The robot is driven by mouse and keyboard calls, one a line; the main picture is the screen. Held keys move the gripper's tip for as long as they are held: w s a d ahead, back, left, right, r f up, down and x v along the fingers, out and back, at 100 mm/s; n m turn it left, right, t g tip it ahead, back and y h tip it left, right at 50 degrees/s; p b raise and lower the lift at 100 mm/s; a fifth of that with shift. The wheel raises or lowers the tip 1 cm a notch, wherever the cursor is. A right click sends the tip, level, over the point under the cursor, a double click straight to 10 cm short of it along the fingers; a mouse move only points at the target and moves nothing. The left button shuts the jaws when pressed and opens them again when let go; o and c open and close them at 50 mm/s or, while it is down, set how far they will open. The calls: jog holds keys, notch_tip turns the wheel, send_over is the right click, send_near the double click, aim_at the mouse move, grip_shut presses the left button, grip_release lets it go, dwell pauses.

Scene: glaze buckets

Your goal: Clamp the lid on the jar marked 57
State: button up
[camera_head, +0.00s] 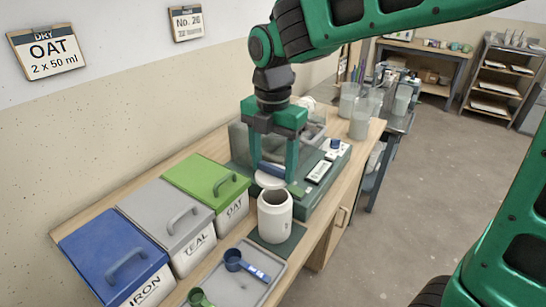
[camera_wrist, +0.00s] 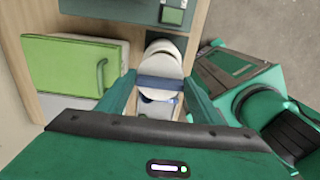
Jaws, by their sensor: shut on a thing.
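A white jar (camera_head: 275,219) stands upright on a dark green mat, its mouth uncovered; no number can be read on it. My gripper (camera_head: 272,174) points down just behind the jar, shut on a blue bar (camera_head: 271,169). A pale round disc, which looks like the lid (camera_head: 268,181), shows just under the bar; I cannot tell whether they are joined. In the wrist view, the blue bar (camera_wrist: 160,83) spans between my fingers (camera_wrist: 160,88). The white jar (camera_wrist: 164,62) shows just beyond it, partly hidden.
Lidded bins marked IRON (camera_head: 112,258), TEAL (camera_head: 170,222) and OAT (camera_head: 209,183) line the wall to the left. A grey tray (camera_head: 222,286) with blue and green scoops lies in front. A green machine (camera_head: 318,188) stands behind the jar, with clear containers (camera_head: 361,118) farther back.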

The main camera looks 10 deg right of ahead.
aim_at(275, 179)
jog(key=shift+w+d+f, duration=0.1)
jog(key=shift+d+f, duration=0.05)
jog(key=shift+f, duration=0.75)
jog(key=shift+d+f, duration=0.15)
jog(key=shift+f, duration=1.3)
jog(key=shift+f, duration=0.5)
dwell(0.6)
jog(key=shift+m, duration=2.2)
jog(key=shift+m, duration=0.4)
jog(key=m, duration=0.3)
jog(key=shift+d+f, duration=0.1)
jog(key=shift+m, duration=0.3)
